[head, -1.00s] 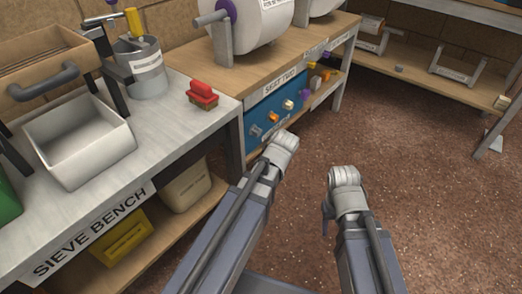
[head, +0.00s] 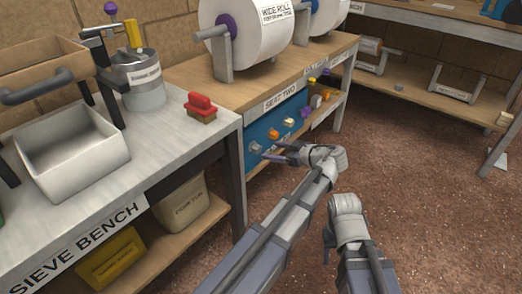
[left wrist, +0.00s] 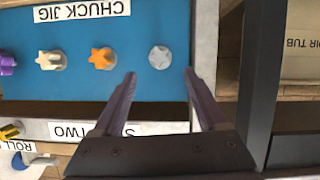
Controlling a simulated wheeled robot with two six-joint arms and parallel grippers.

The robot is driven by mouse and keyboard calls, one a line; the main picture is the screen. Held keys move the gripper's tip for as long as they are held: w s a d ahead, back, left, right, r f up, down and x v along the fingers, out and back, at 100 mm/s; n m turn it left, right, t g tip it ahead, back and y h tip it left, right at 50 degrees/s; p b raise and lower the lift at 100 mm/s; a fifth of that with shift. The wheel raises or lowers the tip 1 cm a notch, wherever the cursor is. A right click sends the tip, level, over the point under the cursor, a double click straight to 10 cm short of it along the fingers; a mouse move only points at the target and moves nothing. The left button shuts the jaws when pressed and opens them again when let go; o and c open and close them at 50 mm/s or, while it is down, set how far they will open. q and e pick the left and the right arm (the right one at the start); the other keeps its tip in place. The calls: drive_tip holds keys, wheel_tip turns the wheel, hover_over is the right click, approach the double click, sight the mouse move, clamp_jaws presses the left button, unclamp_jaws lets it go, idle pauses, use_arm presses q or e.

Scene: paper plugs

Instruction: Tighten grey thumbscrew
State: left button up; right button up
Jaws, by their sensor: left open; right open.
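The grey thumbscrew (left wrist: 160,57), a star-shaped knob, sits on the blue chuck jig panel (left wrist: 110,92) in the left wrist view, the rightmost of the knobs there. In the head view the thumbscrew (head: 255,147) is at the panel's left end. My left gripper (left wrist: 159,78) is open and empty, its fingertips short of the thumbscrew and on either side of its line. In the head view the left gripper (head: 284,153) points left toward the panel. My right gripper (head: 328,238) is open, off to the right over the floor, clear of the panel.
An orange knob (left wrist: 102,58) is beside the thumbscrew, with white and purple knobs further along. A table leg (head: 236,180) stands left of the panel. The sieve bench (head: 168,165) holds a red-handled brush (head: 201,107).

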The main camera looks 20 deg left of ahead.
sight(259, 149)
use_arm(q)
drive_tip(key=b+x, duration=0.2)
drive_tip(key=x, duration=0.3)
drive_tip(key=shift+a+f, duration=0.1)
drive_tip(key=shift+f, duration=0.1)
drive_tip(key=shift+x, duration=0.85)
drive_tip(key=shift+r, duration=0.1)
clamp_jaws()
